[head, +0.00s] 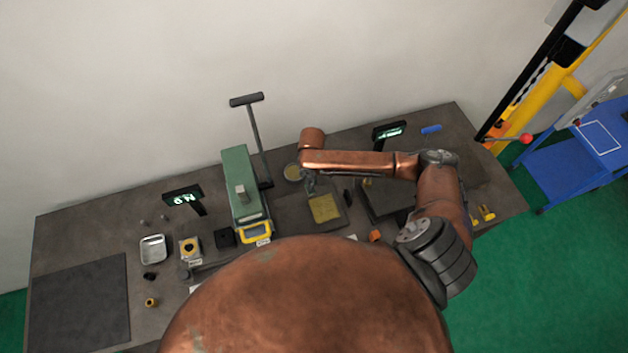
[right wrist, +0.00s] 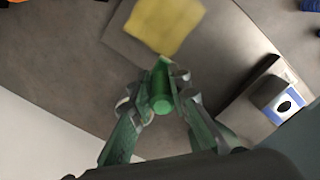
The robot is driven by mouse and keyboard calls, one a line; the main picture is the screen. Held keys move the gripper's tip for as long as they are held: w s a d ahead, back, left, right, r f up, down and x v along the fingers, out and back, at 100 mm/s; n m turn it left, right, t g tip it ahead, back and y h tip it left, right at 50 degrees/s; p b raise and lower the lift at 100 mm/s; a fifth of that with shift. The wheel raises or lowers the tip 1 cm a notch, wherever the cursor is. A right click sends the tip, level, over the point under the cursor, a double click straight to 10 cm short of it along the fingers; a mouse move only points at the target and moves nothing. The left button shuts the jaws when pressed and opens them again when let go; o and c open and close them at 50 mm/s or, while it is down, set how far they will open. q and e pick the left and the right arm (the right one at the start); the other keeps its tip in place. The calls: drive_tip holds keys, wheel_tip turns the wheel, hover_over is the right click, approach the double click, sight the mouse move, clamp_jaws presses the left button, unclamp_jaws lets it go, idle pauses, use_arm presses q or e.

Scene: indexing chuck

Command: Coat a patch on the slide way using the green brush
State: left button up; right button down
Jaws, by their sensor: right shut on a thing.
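My right gripper (head: 311,185) is over the middle of the bench, near a yellow square patch (head: 324,208) on a dark flat plate (head: 295,215). In the right wrist view my right gripper (right wrist: 160,92) is shut on the green brush (right wrist: 161,101), of which a short green cylinder shows between the fingertips. The yellow patch (right wrist: 166,24) shows just beyond the brush there. I cannot tell whether the brush touches anything. I cannot tell for sure which surface is the slide way. My left gripper is not in view.
A green machine with a yellow-framed display (head: 256,232) stands left of the plate. A metal tray (head: 152,249) and small parts are at left. A dark mat (head: 80,305) is bare.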

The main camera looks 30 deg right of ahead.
drive_tip(key=shift+s+d+r, duration=0.1)
drive_tip(key=shift+r, duration=0.9)
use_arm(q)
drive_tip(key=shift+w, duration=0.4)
